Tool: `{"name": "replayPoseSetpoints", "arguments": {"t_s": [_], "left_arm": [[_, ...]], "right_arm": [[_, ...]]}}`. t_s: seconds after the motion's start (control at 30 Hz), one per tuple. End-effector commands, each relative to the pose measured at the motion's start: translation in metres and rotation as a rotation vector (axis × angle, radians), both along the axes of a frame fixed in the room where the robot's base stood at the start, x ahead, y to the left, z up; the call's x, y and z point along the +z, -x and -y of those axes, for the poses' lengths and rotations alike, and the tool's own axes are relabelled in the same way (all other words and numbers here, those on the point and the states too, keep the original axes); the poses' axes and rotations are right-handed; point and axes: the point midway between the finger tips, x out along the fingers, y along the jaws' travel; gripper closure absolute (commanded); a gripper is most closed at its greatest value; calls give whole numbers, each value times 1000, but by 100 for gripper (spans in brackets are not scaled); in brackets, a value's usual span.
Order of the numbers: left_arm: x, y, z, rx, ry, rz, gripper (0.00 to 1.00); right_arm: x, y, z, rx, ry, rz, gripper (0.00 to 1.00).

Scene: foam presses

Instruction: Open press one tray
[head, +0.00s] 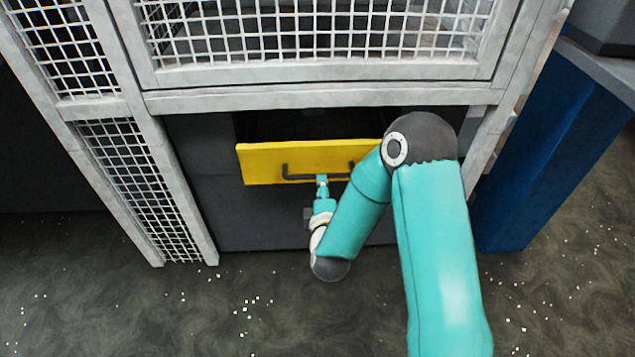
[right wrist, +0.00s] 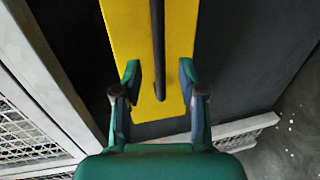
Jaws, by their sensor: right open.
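The tray of the press has a yellow front (head: 262,163) with a dark bar handle (head: 300,177). It stands out from the press's lower body, with a dark interior (head: 305,125) showing behind the front. My right gripper (head: 322,181) is at the handle, below the yellow front. In the right wrist view the yellow front (right wrist: 180,30) fills the upper middle, and the handle (right wrist: 157,45) runs down between the two fingers of my open right gripper (right wrist: 160,82). Gaps show on both sides of the handle. My left gripper is not in view.
A white-framed mesh guard (head: 320,72) stands above the tray, with a mesh side panel (head: 135,180) at left. A blue block-like stand (head: 545,150) is at right. The dark floor (head: 240,310) in front is open, with small white bits scattered on it.

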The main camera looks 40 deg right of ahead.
Motion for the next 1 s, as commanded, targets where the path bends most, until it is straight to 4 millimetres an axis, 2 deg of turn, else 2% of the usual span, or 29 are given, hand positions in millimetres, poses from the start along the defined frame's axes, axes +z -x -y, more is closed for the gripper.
{"name": "replayPoseSetpoints", "arguments": {"t_s": [0.13, 0.33, 0.5, 0.77, 1.0], "left_arm": [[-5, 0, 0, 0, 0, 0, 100], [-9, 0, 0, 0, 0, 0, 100], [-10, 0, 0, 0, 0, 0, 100], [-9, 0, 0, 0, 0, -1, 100], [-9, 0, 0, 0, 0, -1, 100]], "right_arm": [[-7, -26, 16, -2, 1, 3, 59], [-12, -47, 29, -1, 0, 1, 59], [-14, -54, 33, 1, 0, 0, 59], [-14, -55, 33, 1, 0, -1, 59], [-13, -55, 33, 1, 0, 0, 99]]}}
